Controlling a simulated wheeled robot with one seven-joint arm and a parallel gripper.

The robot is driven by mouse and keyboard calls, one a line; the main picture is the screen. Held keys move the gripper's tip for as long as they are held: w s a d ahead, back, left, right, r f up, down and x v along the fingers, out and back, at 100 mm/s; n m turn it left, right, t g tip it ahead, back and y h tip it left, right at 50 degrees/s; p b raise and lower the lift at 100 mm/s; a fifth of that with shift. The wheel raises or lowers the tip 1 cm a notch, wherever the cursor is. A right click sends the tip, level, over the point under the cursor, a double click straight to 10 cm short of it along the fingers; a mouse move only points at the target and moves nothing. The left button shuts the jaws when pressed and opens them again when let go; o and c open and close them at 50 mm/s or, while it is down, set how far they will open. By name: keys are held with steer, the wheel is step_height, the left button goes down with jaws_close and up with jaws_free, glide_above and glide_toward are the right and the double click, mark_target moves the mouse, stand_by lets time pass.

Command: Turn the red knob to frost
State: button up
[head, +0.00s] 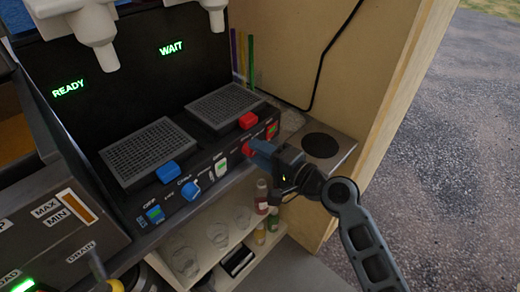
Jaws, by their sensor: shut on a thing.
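The red knob (247,150) is on the sloping front panel (175,210) of a two-nozzle machine, right of the middle in the head view. My gripper (257,151) comes in from the right and is shut on the red knob. The fingers hide most of the knob, so its pointer direction cannot be told. The small labels around it are too blurred or covered to read. A matching blue knob (192,188) sits further left on the same panel.
A red block (248,120) and a blue block (169,172) sit by the two drip grates. READY glows at left, WAIT at right. Glasses (217,233) and bottles (260,234) stand on a shelf below. A wooden wall (375,60) bounds the right.

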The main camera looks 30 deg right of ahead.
steer(key=shift+d+f+m+p, duration=0.15)
steer(key=shift+m+p, duration=0.3)
steer(key=shift+m, duration=0.95)
steer(key=o, duration=1)
steer(key=shift+o, duration=0.2)
steer(key=b+v, duration=0.1)
steer(key=v, duration=0.6)
steer(key=shift+s+d, duration=0.15)
steer(key=shift+s, duration=0.2)
